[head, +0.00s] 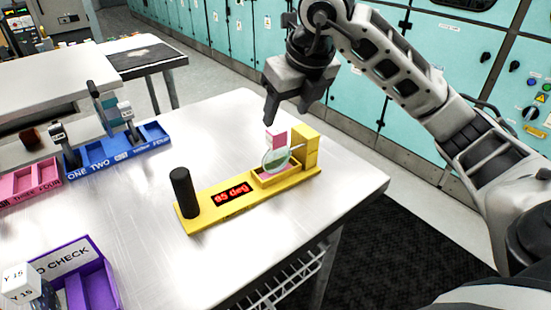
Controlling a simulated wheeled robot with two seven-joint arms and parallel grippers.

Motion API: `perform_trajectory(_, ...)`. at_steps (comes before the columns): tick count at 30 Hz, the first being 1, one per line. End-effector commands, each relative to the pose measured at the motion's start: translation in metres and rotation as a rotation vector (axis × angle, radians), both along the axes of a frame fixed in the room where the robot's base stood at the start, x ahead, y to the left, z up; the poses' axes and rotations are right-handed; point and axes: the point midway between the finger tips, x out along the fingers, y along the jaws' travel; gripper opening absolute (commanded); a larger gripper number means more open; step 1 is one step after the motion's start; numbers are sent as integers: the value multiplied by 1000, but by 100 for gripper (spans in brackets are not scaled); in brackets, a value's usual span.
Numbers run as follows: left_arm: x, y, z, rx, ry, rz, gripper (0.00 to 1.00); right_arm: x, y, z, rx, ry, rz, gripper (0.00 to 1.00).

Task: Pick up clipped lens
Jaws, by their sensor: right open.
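The clipped lens (274,161), a clear greenish disc with a pink clip (276,140) at its top, stands tilted in the yellow station (262,184). It sits over a shallow pink-floored compartment, in front of a yellow block. My right gripper (287,112) is above the clip, pointing down, open and empty, apart from the lens. My left gripper is not in view.
The yellow station also has a black cylinder (183,192) and a red "95 deg" display (232,194). A blue tray (118,149) with upright pieces and a pink tray (28,184) lie at left. A purple tray (92,262) is front left.

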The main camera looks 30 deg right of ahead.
Motion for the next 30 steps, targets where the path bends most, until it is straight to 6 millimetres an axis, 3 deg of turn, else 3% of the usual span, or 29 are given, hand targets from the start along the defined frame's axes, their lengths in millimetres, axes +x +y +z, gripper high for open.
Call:
perform_trajectory(6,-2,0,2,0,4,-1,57,15,1,-37,2,3,2,58)
perform_trajectory(14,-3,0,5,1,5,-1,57,23,2,-54,4,3,4,58)
perform_trajectory(21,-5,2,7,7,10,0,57,37,3,-86,4,3,3,58)
perform_trajectory(30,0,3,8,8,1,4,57,41,2,-96,2,-1,4,58)
